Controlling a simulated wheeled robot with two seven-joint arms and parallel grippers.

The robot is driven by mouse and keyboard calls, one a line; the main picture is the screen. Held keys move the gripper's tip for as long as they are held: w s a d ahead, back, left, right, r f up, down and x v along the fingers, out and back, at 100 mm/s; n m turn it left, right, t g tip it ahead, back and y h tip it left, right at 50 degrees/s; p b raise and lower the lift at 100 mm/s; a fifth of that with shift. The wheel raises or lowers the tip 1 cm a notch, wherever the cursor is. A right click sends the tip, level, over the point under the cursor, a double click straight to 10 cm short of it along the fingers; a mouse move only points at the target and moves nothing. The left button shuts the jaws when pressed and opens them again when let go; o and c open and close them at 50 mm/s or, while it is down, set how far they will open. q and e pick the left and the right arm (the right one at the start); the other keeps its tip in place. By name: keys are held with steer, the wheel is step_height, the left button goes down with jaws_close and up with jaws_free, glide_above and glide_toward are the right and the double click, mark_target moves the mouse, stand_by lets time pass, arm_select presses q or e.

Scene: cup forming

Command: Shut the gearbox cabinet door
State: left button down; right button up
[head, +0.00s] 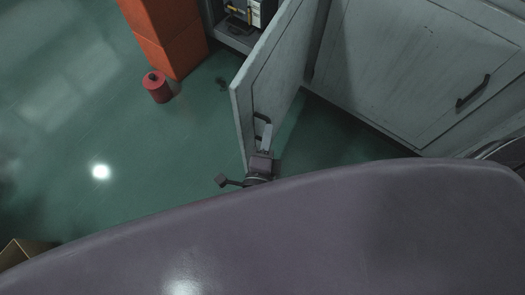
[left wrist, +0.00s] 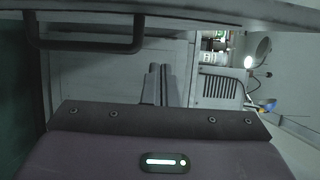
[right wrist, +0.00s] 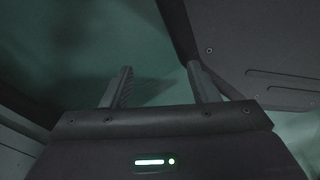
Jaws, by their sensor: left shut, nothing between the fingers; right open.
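The gearbox cabinet door (head: 275,80) is a grey panel that stands open, swung out from the cabinet, in the head view. Its dark bar handle (head: 262,118) is near the free edge; the handle also shows at upper left in the left wrist view (left wrist: 85,47). My left gripper (head: 267,132) is close beside the door's lower end, by the handle. Its fingers (left wrist: 158,84) are together and empty, apart from the handle in the left wrist view. My right gripper (right wrist: 160,88) is open and empty over dim green floor; it is out of the head view.
A closed grey cabinet front (head: 410,70) with a handle stands to the right. An orange block stack (head: 165,35) and a red cylinder (head: 157,87) stand left of the door. A cardboard box (head: 22,252) is at lower left.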

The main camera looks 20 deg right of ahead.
mark_target(253, 124)
arm_select(q)
steer(key=shift+w+a, duration=0.35)
steer(key=shift+w, duration=0.35)
steer(key=shift+w+a, duration=0.4)
steer(key=shift+w, duration=0.35)
steer(key=shift+w+a, duration=0.35)
steer(key=shift+w, duration=0.35)
